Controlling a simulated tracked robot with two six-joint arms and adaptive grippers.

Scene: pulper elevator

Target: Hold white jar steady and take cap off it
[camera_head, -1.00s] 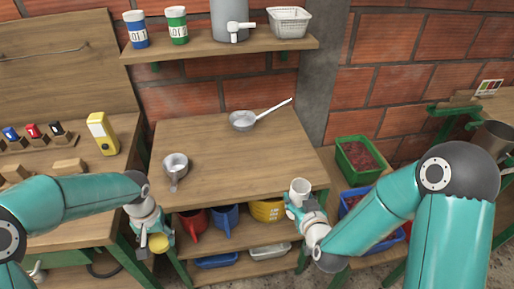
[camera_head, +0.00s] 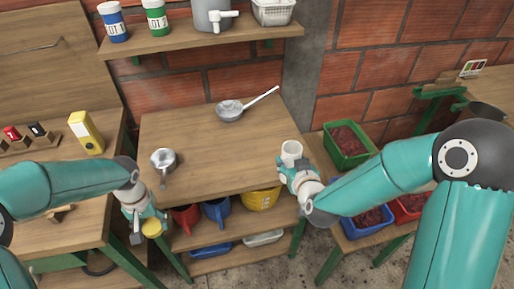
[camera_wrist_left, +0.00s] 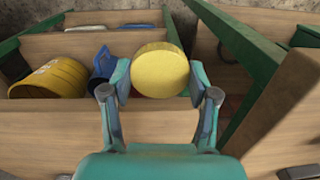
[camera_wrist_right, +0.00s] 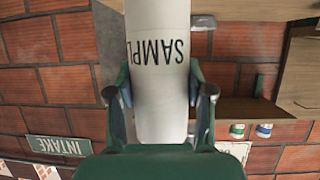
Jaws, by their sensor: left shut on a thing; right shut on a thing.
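The white jar (camera_head: 291,151) is upright in my right gripper (camera_head: 292,168), over the right front edge of the table. In the right wrist view my right gripper (camera_wrist_right: 160,92) is shut around the jar (camera_wrist_right: 158,55), and the letters SAMPL show on its side. The yellow cap (camera_head: 152,228) is in my left gripper (camera_head: 150,222), at the left front of the table and well apart from the jar. In the left wrist view my left gripper (camera_wrist_left: 160,80) is shut on the round cap (camera_wrist_left: 160,70). The jar's top looks open in the head view.
A small metal pot (camera_head: 163,160) and a long-handled ladle (camera_head: 230,110) lie on the wooden table (camera_head: 220,150). Below are a yellow bucket (camera_head: 262,198) and blue and red jugs. A green crate (camera_head: 348,145) stands at the right. The table's middle is clear.

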